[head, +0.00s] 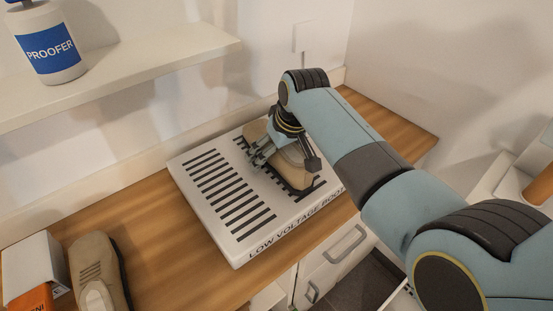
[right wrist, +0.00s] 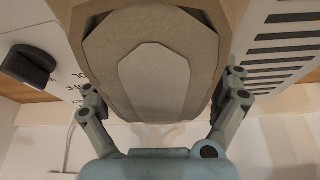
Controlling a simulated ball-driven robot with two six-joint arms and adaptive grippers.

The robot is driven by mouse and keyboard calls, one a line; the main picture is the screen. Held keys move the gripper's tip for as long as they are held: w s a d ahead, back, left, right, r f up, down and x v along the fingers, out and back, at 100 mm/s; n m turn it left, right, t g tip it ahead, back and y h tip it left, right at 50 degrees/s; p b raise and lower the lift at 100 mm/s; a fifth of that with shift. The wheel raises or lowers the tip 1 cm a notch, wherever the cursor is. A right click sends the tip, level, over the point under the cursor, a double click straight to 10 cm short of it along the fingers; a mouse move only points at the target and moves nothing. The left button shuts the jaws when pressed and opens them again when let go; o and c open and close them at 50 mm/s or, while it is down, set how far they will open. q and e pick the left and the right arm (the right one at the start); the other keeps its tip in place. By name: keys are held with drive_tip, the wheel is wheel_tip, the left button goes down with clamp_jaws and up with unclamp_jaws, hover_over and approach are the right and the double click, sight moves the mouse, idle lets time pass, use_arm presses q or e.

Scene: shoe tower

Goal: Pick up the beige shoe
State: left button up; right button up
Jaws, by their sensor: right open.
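A beige shoe (head: 292,166) lies on the white slatted unit (head: 207,222) marked "LOW VOLTAGE BOOT". My right gripper (head: 258,158) is over this shoe and hides its middle. In the right wrist view the shoe (right wrist: 210,45) fills the space between the fingers of my right gripper (right wrist: 163,85), one on each side. The jaws are open, and I cannot tell whether either finger touches the shoe. A second beige shoe (head: 98,270) lies on the wooden counter at the lower left. My left gripper is not in view.
The wooden counter (head: 170,265) runs along the wall. A white and orange box (head: 35,270) is left of the second shoe. A shelf (head: 130,75) with a "PROOFER" bottle (head: 50,45) is above. A dark knob (right wrist: 28,65) sits on the unit.

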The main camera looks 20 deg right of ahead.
drive_tip(key=shift+r, duration=0.1)
drive_tip(key=c, duration=1.4)
drive_tip(key=shift+c, duration=0.6)
drive_tip(key=shift+r, duration=0.1)
